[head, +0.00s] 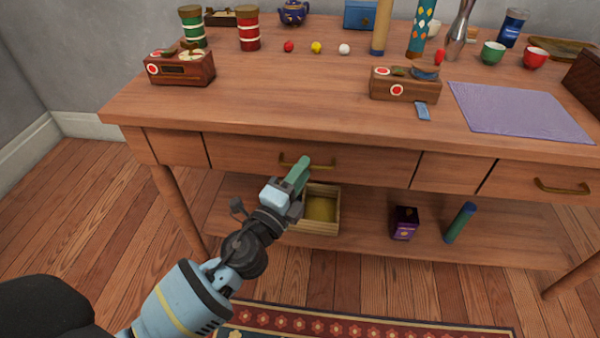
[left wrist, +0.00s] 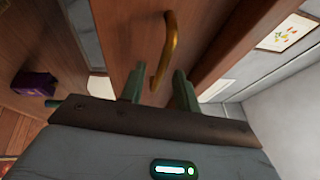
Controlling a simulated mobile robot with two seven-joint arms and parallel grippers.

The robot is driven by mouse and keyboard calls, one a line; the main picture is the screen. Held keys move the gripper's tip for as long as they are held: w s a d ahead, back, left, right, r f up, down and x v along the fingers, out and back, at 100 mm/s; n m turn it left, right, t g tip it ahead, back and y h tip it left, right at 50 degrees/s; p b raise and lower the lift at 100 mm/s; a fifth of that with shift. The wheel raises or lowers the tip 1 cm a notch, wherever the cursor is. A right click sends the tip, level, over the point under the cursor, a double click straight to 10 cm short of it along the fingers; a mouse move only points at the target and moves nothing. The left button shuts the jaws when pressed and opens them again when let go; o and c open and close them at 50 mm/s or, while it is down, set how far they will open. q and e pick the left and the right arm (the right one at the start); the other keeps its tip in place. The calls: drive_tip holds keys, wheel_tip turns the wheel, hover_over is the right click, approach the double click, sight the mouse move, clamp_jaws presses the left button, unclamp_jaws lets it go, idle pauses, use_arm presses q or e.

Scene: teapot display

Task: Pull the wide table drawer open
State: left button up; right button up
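The wide drawer (head: 360,163) is in the middle of the table front, and its front looks flush with the frame. Its curved brass handle (head: 322,164) is partly covered by my left gripper (head: 300,172) in the head view. In the left wrist view the handle (left wrist: 167,50) lies just ahead of my left gripper (left wrist: 160,84), with its lower end in line with the gap between the green fingers. The fingers are apart with nothing held. I cannot tell whether a finger touches the handle. My right gripper is not in view.
A smaller drawer with a brass handle (head: 562,186) is at the right. On the lower shelf are a wooden box (head: 320,228), a purple box (head: 404,223) and a green-blue cylinder (head: 460,222). A patterned rug (head: 370,320) lies on the floor in front.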

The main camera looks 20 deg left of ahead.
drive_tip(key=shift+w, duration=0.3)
use_arm(q)
clamp_jaws()
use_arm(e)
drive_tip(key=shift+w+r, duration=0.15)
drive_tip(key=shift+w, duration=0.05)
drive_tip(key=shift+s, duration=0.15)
